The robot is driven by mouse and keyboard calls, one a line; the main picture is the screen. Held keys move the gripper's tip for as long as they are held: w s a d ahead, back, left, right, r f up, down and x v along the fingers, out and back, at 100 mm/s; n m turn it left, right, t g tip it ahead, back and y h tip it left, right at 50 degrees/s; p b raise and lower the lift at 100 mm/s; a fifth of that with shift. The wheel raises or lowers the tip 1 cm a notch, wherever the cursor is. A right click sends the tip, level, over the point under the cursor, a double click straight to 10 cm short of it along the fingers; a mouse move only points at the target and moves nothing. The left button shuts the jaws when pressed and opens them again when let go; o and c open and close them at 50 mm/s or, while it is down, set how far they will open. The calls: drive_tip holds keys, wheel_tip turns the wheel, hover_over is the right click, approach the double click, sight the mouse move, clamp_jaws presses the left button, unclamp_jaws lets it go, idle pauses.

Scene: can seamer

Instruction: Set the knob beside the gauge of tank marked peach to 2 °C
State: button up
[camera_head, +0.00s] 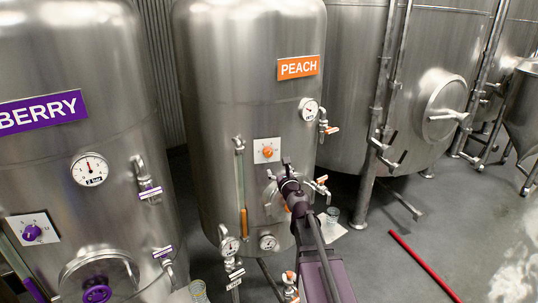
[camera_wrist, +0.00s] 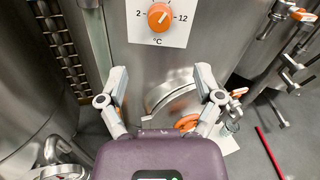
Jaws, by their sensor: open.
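The tank with the orange PEACH sign (camera_head: 298,68) stands in the middle of the head view. Its orange knob (camera_head: 267,152) sits on a white square plate. The wrist view shows this knob (camera_wrist: 160,17) at the top, with 2 at its left, 12 at its right and °C below. A pale mark on the knob seems to point up and right. A round gauge (camera_head: 309,109) is above and right of the plate. My gripper (camera_wrist: 161,80) is open and empty, its fingers apart below the plate in the picture. In the head view my gripper (camera_head: 287,163) is near the knob's lower right.
The BERRY tank (camera_head: 75,135) with a purple knob (camera_head: 32,232) stands at left. Orange-handled valves (camera_head: 320,187) and a curved hatch (camera_wrist: 170,97) are close to my gripper. Glasses stand by the tanks. A red bar (camera_head: 425,265) lies on the open floor at right.

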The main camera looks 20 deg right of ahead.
sight(269, 154)
drive_tip(key=w, duration=1.3)
drive_tip(key=c, duration=1.2)
drive_tip(key=shift+o, duration=0.2)
drive_tip(key=shift+n, duration=0.4)
drive_tip(key=n, duration=1.1)
drive_tip(key=shift+h+p, duration=0.4)
drive_tip(key=n, duration=1.1)
drive_tip(key=shift+n+h, duration=0.3)
drive_tip(key=shift+a, duration=0.1)
